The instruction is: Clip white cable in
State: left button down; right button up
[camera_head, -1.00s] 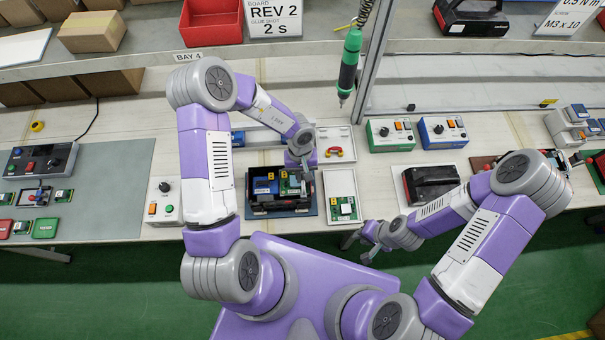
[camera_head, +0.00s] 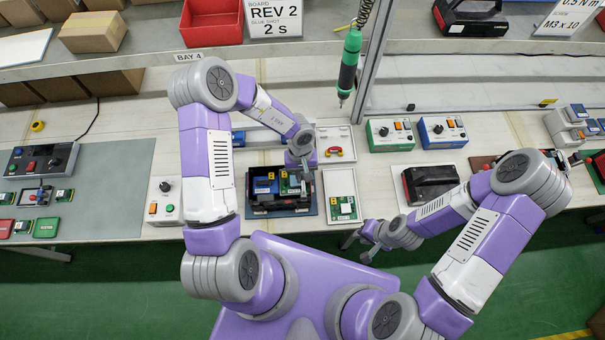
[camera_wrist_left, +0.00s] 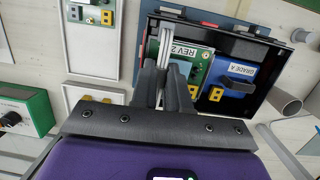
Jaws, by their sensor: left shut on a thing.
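A black open case (camera_head: 283,208) stands on a blue mat at the middle of the bench. In the left wrist view its black rim (camera_wrist_left: 262,42) surrounds a green board (camera_wrist_left: 200,62) labelled REV 2 and a blue block (camera_wrist_left: 238,75) labelled GRADE A. My left gripper (camera_wrist_left: 166,70) points down into the case, at the board's left edge. Its fingers are close together on a thin pale strand, which looks like the white cable (camera_wrist_left: 165,35). The fingers hide part of it, and its end is not clear. My right gripper (camera_head: 368,244) is open and empty at the bench's front edge.
A white tray (camera_head: 330,181) with a green board lies right of the case. Another tray behind holds a red-yellow part (camera_head: 335,152). A green-fronted control box (camera_head: 391,134) and a blue one (camera_head: 443,132) stand behind. A screwdriver (camera_head: 348,66) hangs above the bench.

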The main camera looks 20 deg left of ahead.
pick_arm(q)
jog(key=c, duration=0.6)
grip_release()
jog(key=shift+c, duration=0.2)
notch_tip(320, 180, up, 5)
jog(key=p, duration=0.7)
jog(key=shift+r+p, duration=0.45)
jog(key=shift+r, duration=0.6)
